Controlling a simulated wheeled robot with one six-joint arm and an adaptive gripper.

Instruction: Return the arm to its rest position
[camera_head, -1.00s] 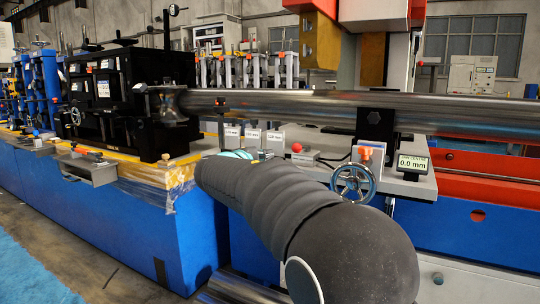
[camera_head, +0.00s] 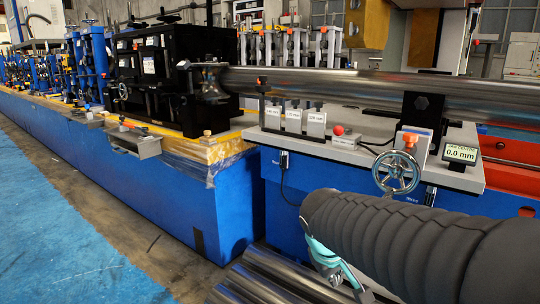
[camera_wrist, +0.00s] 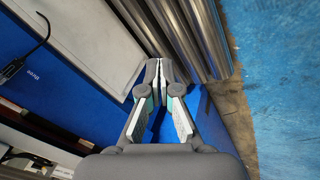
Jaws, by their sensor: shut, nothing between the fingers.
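My gripper (camera_wrist: 160,70) is shut and empty in the wrist view, its two grey fingertips together. Metal tubes lie beyond and to the right of the fingertips there. In the head view, my dark ribbed arm reaches in from the lower right. Only part of the gripper's teal and grey body shows below its end, in front of the machine's blue base. The fingertips cannot be made out in that view.
A long steel tube (camera_head: 345,86) runs across the machine above a grey bench (camera_head: 262,133). A handwheel (camera_head: 396,173) and a display reading 0.0 mm (camera_head: 460,154) are close above my arm. Loose tubes (camera_head: 262,283) lie low beside it. Blue flooring (camera_head: 70,235) at left is clear.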

